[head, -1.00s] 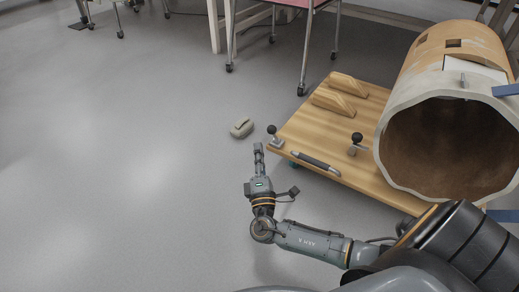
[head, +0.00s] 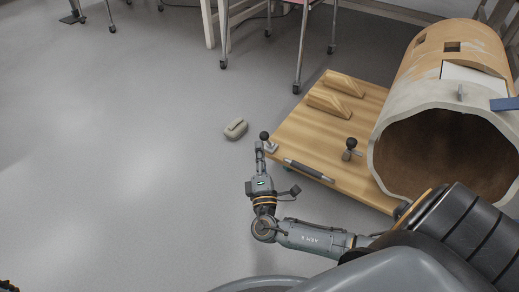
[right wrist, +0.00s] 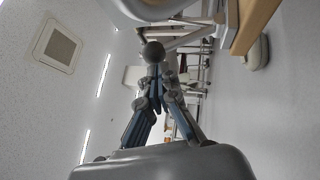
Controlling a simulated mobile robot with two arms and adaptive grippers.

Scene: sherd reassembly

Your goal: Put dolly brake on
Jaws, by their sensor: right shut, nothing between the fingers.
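The wooden dolly (head: 300,132) stands on the floor and carries a large broken clay vessel (head: 440,95). A small lever with a black ball knob (head: 264,135) sits at its near left corner. A second black-knobbed lever (head: 351,143) stands near the vessel's mouth. My right gripper (head: 259,147) is shut and empty, its tips just below the corner knob in the head view. In the right wrist view, the closed fingers (right wrist: 151,78) point at a dark ball knob (right wrist: 153,52); I cannot tell if they touch it. My left gripper is not seen.
A dark bar handle (head: 309,170) lies along the dolly's near edge. Two wooden wedges (head: 330,103) sit on the deck. Chair legs stand behind. The floor at left is clear.

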